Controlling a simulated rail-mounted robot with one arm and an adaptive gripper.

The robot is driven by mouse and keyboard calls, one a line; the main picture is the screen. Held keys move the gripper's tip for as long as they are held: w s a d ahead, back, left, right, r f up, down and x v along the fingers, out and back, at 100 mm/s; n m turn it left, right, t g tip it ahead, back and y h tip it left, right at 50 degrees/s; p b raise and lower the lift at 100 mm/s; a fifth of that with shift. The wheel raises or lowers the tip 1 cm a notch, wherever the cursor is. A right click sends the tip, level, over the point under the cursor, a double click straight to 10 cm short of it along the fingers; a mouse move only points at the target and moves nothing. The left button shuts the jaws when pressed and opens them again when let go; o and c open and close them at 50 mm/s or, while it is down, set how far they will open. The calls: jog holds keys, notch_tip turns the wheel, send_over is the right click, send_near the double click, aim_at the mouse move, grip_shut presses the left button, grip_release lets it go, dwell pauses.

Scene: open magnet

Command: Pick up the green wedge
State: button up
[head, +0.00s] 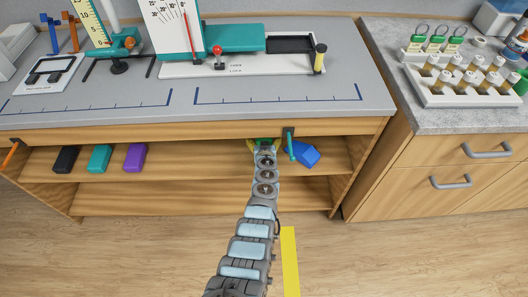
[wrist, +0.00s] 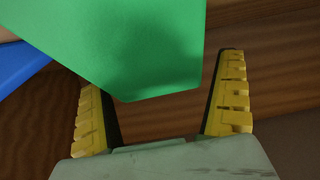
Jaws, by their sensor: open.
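The green wedge (wrist: 130,45) fills the upper middle of the wrist view, with its lower corner reaching down between my fingers. My gripper (wrist: 160,72) is open, with one yellow ridged finger on each side of that corner. Dark gaps show between the wedge and both fingers near the corner. In the head view my gripper (head: 263,146) reaches to the upper shelf under the counter. There my arm hides most of the wedge, and only a little green shows at the gripper's tip.
Black (head: 66,159), teal (head: 100,158) and purple (head: 135,157) blocks lie left. The counter (head: 150,92) overhangs. The shelf between purple block and gripper is clear.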

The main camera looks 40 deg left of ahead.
jog(key=c, duration=1.1)
jog(key=shift+c, duration=0.2)
notch_tip(320, 180, up, 4)
jog(key=p, duration=0.4)
jog(key=s+d+r+p, duration=0.7)
jog(key=s+p, duration=0.5)
jog(key=p, duration=0.6)
notch_tip(320, 180, up, 2)
jog(key=shift+d+r, duration=0.1)
jog(key=shift+d, duration=0.1)
